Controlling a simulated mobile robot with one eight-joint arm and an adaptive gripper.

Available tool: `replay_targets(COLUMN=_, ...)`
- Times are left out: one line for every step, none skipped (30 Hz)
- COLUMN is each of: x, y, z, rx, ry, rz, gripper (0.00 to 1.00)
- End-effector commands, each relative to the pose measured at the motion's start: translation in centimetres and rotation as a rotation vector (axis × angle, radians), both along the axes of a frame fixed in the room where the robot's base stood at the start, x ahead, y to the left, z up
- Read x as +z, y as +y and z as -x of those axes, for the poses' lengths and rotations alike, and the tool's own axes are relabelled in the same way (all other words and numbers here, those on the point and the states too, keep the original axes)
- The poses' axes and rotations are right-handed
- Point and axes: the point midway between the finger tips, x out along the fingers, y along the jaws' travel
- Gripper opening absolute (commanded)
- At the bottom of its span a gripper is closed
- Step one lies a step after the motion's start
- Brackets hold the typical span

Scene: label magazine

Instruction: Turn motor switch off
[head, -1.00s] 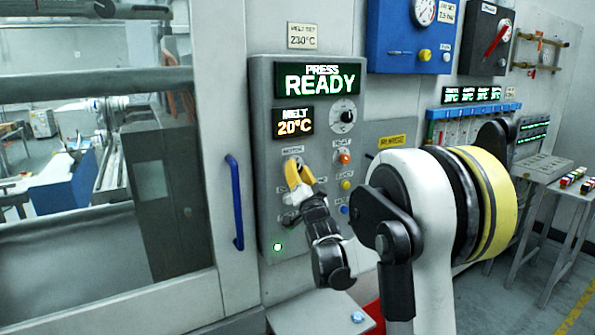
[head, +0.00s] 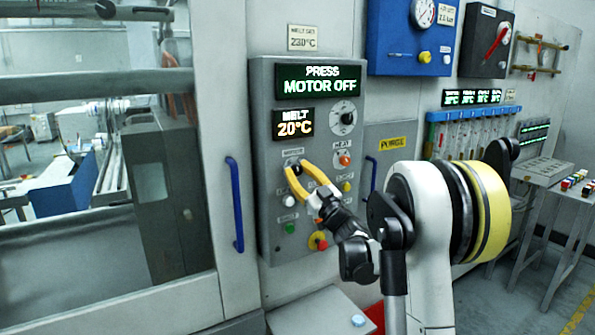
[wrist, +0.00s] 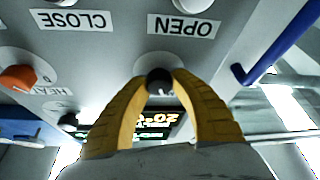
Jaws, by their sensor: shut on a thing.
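The motor switch (wrist: 159,82) is a dark round knob on the grey control panel (head: 262,215); in the head view it sits below the melt display and is mostly hidden by my fingers. My gripper (head: 293,168) has yellow fingers, shut around the knob from both sides. In the wrist view my gripper (wrist: 159,88) has its fingertips touching the knob, with the panel seen upside down. The press display (head: 318,82) reads "PRESS MOTOR OFF" in green. The melt display (head: 294,123) reads 20°C.
An orange heat knob (head: 345,160), a yellow button (head: 346,186), a white button (head: 289,201), a green button (head: 290,228) and a red-and-yellow emergency stop (head: 318,241) surround the switch. A blue door handle (head: 235,204) stands to the left. Purge gear lies to the right.

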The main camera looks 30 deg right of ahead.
Motion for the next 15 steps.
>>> replay_targets(x=0.13, y=-0.13, z=-0.01, rx=-0.001, ry=-0.001, rz=0.029, gripper=0.00)
replay_targets(x=0.14, y=-0.12, z=0.00, rx=-0.001, ry=-0.003, rz=0.049, gripper=0.00)
replay_targets(x=0.13, y=-0.11, z=0.00, rx=-0.002, ry=-0.003, rz=0.073, gripper=0.00)
replay_targets(x=0.13, y=-0.13, z=0.00, rx=-0.001, ry=-0.004, rz=0.087, gripper=0.00)
replay_targets(x=0.13, y=-0.12, z=0.00, rx=-0.001, ry=-0.004, rz=0.102, gripper=0.00)
replay_targets(x=0.12, y=-0.09, z=0.00, rx=0.000, ry=-0.005, rz=0.122, gripper=0.00)
replay_targets(x=0.13, y=-0.07, z=-0.01, rx=0.000, ry=-0.005, rz=0.134, gripper=0.00)
replay_targets(x=0.13, y=-0.07, z=-0.02, rx=-0.001, ry=-0.006, rz=0.145, gripper=0.00)
replay_targets(x=0.12, y=-0.06, z=-0.02, rx=0.000, ry=-0.006, rz=0.158, gripper=0.00)
replay_targets(x=0.11, y=-0.05, z=-0.04, rx=-0.001, ry=-0.007, rz=0.168, gripper=0.00)
replay_targets(x=0.10, y=-0.05, z=-0.04, rx=-0.001, ry=-0.007, rz=0.177, gripper=0.00)
replay_targets(x=0.10, y=-0.04, z=-0.04, rx=-0.001, ry=-0.007, rz=0.185, gripper=0.00)
replay_targets(x=0.11, y=-0.03, z=-0.04, rx=0.000, ry=-0.008, rz=0.191, gripper=0.00)
replay_targets(x=0.11, y=-0.03, z=-0.04, rx=0.000, ry=-0.008, rz=0.196, gripper=0.00)
replay_targets(x=0.11, y=-0.02, z=-0.03, rx=0.000, ry=-0.008, rz=0.200, gripper=0.00)
